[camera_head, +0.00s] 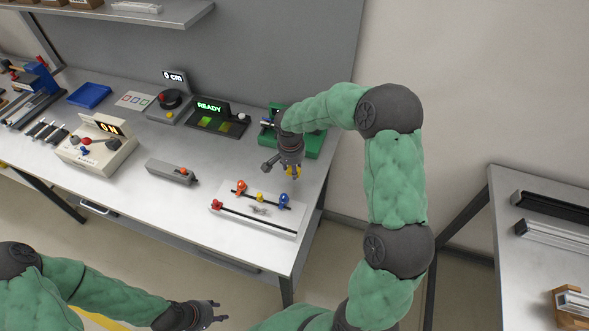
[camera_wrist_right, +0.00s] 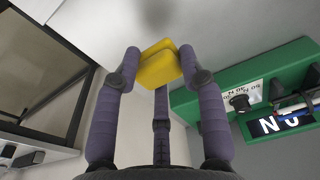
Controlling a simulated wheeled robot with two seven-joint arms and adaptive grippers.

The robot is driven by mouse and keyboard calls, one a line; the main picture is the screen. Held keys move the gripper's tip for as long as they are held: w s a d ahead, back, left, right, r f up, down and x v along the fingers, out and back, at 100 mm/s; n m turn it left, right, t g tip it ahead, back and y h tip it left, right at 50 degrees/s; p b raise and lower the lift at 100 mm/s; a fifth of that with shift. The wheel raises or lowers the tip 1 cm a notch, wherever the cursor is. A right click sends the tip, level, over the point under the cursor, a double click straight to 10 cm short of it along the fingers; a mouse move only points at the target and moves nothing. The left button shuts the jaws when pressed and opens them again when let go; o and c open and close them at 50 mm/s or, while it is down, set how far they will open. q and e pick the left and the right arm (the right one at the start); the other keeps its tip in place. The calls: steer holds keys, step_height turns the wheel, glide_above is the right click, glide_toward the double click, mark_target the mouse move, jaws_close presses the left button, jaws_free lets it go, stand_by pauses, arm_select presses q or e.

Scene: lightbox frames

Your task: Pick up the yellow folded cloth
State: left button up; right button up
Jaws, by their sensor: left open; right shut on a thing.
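The yellow folded cloth (camera_wrist_right: 158,66) sits between the fingers of my right gripper (camera_wrist_right: 158,52) in the right wrist view. The gripper is shut on it, with fingers on both sides. In the head view my right gripper (camera_head: 283,168) is over the right end of the workbench, pointing down. Only a small yellow part of the cloth (camera_head: 294,171) shows beside its fingers. The cloth seems to be off the bench surface, but the height is hard to judge. My left gripper (camera_head: 221,311) is open and empty at the bottom, in front of the bench.
A green device (camera_head: 308,143) stands close behind my right gripper. A white board with coloured knobs (camera_head: 260,226) lies in front of it, and a grey box (camera_head: 172,172) to the left. A READY display unit (camera_head: 217,118) stands farther back. A second table (camera_head: 500,220) is at right.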

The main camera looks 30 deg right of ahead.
steer(key=s+a+r+p, duration=0.1)
steer(key=s+a+r, duration=0.6)
steer(key=a, duration=0.3)
steer(key=shift+s+a+r, duration=0.15)
steer(key=shift+a+r, duration=0.05)
steer(key=shift+r, duration=0.5)
steer(key=shift+c, duration=0.3)
